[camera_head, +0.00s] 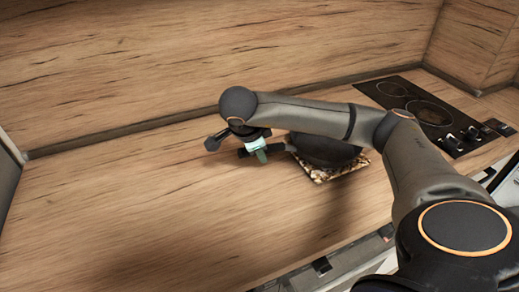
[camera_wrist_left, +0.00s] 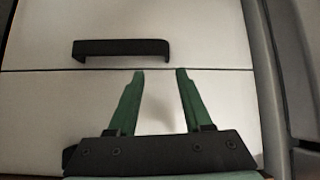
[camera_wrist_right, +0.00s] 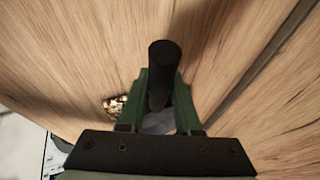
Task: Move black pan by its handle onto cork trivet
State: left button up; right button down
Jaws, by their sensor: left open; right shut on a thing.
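The black pan (camera_head: 325,152) is in the head view, partly hidden behind my right forearm. It is over the cork trivet (camera_head: 322,176), whose mottled brown front edge and corner show below it. I cannot tell whether the pan touches the trivet. My right gripper (camera_head: 258,154) is left of the pan and shut on its handle. In the right wrist view the black handle (camera_wrist_right: 164,60) stands between the green fingers, and a small piece of trivet (camera_wrist_right: 115,105) shows to the left. My left gripper (camera_wrist_left: 160,74) is open and empty in the left wrist view.
A black hob (camera_head: 425,108) with knobs lies right of the trivet. The wooden counter (camera_head: 130,210) is clear on the left. A wooden splashback (camera_head: 150,65) runs behind. A white drawer front with a black handle (camera_wrist_left: 120,48) faces my left gripper.

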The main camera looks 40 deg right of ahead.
jog(key=shift+s, duration=0.45)
dwell(0.4)
jog(key=shift+f+b, duration=0.3)
jog(key=shift+b, duration=0.05)
dwell(0.5)
jog(key=c, duration=0.5)
grip_release()
jog(key=shift+w+a+r+p, duration=0.35)
jog(key=shift+w+a+r, duration=0.05)
jog(key=shift+a, duration=1.05)
jog(key=shift+w+a+r+p, duration=0.3)
jog(key=shift+w+a+r, duration=0.1)
jog(key=shift+a, duration=1.05)
jog(key=shift+w+a+r+p, duration=0.35)
jog(key=shift+w+a, duration=0.05)
jog(key=shift+a, duration=1.05)
